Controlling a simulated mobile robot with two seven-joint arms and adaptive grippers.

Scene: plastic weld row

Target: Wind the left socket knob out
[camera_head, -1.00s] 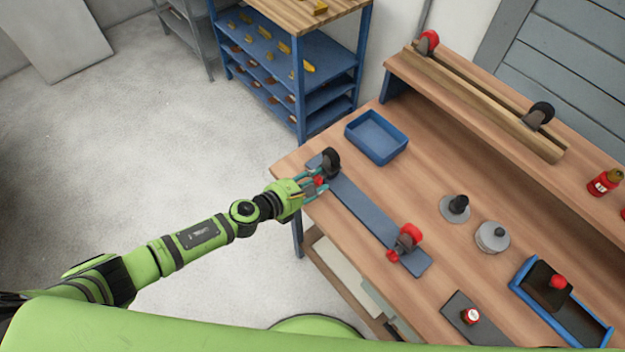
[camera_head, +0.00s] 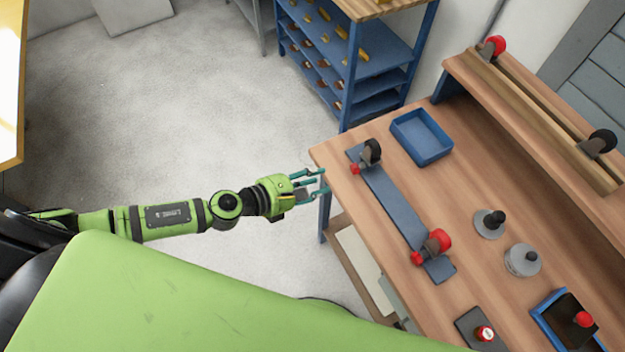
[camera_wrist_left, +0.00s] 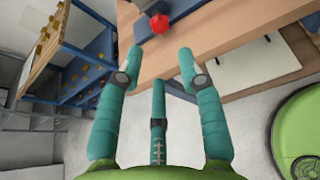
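The left socket (camera_head: 371,152) is a dark round piece at the far end of a blue-grey rail (camera_head: 392,203) on the wooden bench. Its small red knob (camera_head: 355,169) faces the bench's left edge. The knob also shows in the left wrist view (camera_wrist_left: 159,23), beyond the fingertips. My left gripper (camera_head: 322,184) is open and empty, just off the bench edge and apart from the knob. Its teal fingers are spread in the left wrist view (camera_wrist_left: 162,70). A second socket (camera_head: 437,240) with a red top and red knob (camera_head: 417,258) sits at the rail's near end. My right gripper is not in view.
A blue tray (camera_head: 448,153) stands behind the rail. A raised wooden shelf (camera_head: 545,120) runs along the back. A blue rack (camera_head: 345,75) stands beyond the bench. The floor at left is clear.

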